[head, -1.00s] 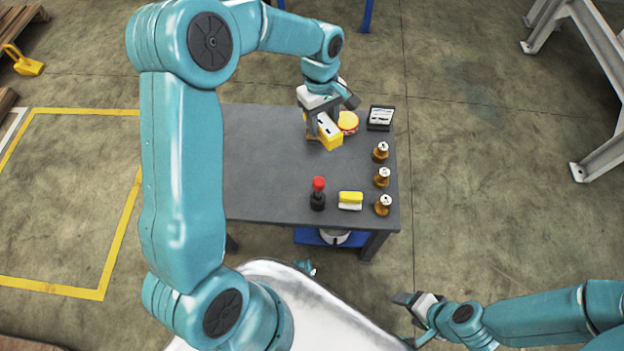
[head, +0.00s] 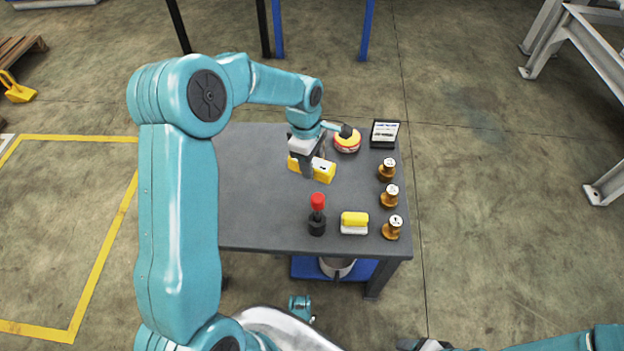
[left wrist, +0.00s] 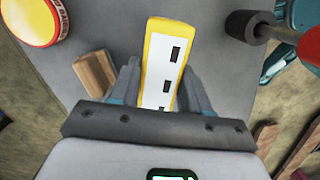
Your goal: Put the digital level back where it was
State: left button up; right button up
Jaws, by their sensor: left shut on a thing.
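The digital level is a yellow bar (head: 323,170) with a white, dark-marked face that shows in the left wrist view (left wrist: 166,70). My left gripper (head: 307,166) is shut on it, with a finger on each side. The level is over the back middle of the grey table (head: 260,205), lying nearly level across the picture. I cannot tell whether it touches the tabletop. A wooden block (left wrist: 94,75) is beside the left finger in the wrist view. My right gripper (head: 425,345) is barely in the picture at the bottom edge, and its jaws cannot be made out.
A red and yellow round tin (head: 347,142) and a small framed card (head: 385,133) stand behind the level. Brass weights (head: 391,196) line the right edge. A red-topped black tool (head: 317,215) and a yellow-and-white brush-like item (head: 354,222) are in front. The table's left is clear.

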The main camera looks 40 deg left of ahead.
pick_arm(q)
notch_tip(320, 180, down, 6)
jog(key=shift+r+b, duration=0.1)
jog(key=shift+b, duration=0.85)
jog(key=shift+f, duration=0.2)
jog(key=o, duration=1.3)
jog(key=shift+r, duration=0.1)
jog(key=r+p, duration=0.1)
jog(key=r, duration=0.3)
jog(key=a+r+p, duration=0.1)
jog(key=r, duration=0.3)
jog(key=r+p, duration=0.2)
jog(key=r, duration=0.2)
jog(key=shift+s+a, duration=0.1)
jog(key=shift+a, duration=0.1)
